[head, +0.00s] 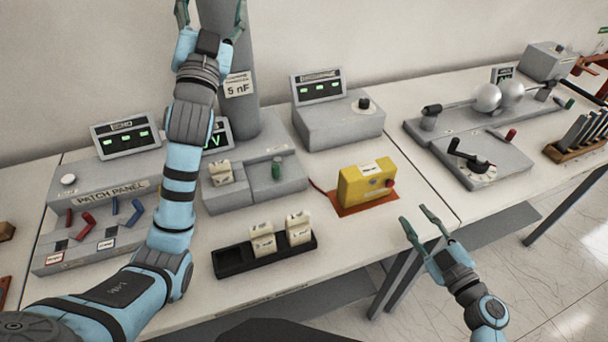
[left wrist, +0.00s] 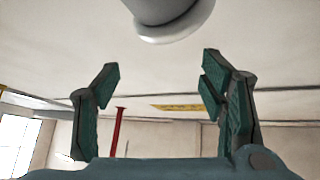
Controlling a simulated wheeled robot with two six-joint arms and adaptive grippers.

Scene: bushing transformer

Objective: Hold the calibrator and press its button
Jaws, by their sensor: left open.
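The calibrator appears to be the yellow box (head: 366,186) with a white label on its top and a red button (head: 389,183) on its right side. It stands upright on an orange mat (head: 352,210) near the front edge of the table. My right gripper (head: 424,215) is open and empty, to the right of the yellow box and a little nearer, apart from it. My left gripper (head: 212,8) is raised high in front of the grey column, far from the box. The left wrist view shows its open, empty fingers (left wrist: 165,90).
A black tray (head: 232,263) with white blocks lies left of the box. A grey console (head: 338,122) stands behind it. The patch panel (head: 105,205) is at left. A grey column (head: 232,60) rises at the back. A second table with spheres (head: 487,97) is at right.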

